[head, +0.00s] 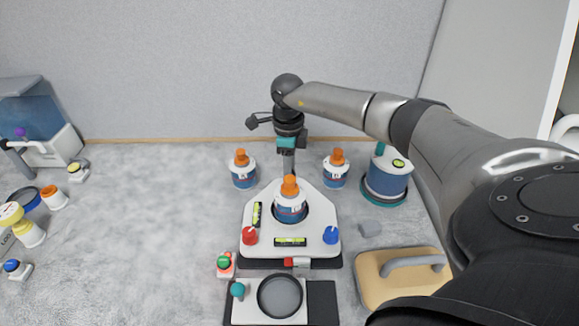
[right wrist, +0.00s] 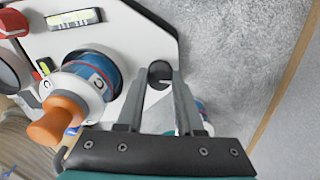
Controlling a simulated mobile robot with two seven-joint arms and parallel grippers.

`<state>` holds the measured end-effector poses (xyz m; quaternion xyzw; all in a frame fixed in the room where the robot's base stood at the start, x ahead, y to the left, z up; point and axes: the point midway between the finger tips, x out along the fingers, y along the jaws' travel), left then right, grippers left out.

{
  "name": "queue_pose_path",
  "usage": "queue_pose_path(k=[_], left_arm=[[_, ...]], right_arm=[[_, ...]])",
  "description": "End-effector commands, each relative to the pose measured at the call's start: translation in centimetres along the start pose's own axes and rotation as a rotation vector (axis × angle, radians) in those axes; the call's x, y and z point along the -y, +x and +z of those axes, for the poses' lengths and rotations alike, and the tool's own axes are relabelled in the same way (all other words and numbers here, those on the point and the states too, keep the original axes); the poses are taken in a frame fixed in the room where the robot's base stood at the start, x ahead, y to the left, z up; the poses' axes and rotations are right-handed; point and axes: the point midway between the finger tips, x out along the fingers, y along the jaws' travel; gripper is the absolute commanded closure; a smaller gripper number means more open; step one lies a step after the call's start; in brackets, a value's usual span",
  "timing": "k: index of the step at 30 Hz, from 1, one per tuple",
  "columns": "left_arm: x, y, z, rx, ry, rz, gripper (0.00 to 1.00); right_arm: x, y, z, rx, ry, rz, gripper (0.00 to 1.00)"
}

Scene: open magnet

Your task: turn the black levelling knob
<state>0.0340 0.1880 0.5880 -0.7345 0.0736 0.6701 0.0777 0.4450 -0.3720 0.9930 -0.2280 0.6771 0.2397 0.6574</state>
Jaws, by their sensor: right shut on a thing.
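The black levelling knob (right wrist: 160,71) sits at the far corner of the white three-cornered platform (head: 262,232). My right gripper (head: 288,172) reaches down to that corner from behind the platform and hides the knob in the head view. In the right wrist view the two grey fingers (right wrist: 166,82) are shut on the knob, one on each side. The platform also carries a red knob (head: 250,236) at front left, a blue knob (head: 330,235) at front right and two yellow-green spirit levels, one on the left (head: 257,214) and one at the front (head: 290,241). My left gripper is out of view.
An orange-capped jar (head: 290,207) stands in the platform's middle, close to my right gripper. Two similar jars stand behind, at left (head: 243,175) and right (head: 335,175). A blue canister (head: 387,180) stands further right.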

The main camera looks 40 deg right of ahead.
Motion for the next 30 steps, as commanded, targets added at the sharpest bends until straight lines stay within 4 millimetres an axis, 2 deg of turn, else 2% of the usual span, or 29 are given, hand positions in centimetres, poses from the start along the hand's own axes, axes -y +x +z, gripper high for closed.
queue_pose_path(k=[15,30], left_arm=[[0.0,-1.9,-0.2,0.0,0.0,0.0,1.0],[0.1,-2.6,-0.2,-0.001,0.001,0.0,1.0]], right_arm=[[0.2,-0.2,-0.1,0.0,0.44,0.005,1.0],[0.2,-0.1,-0.1,0.001,0.608,0.008,1.0]])
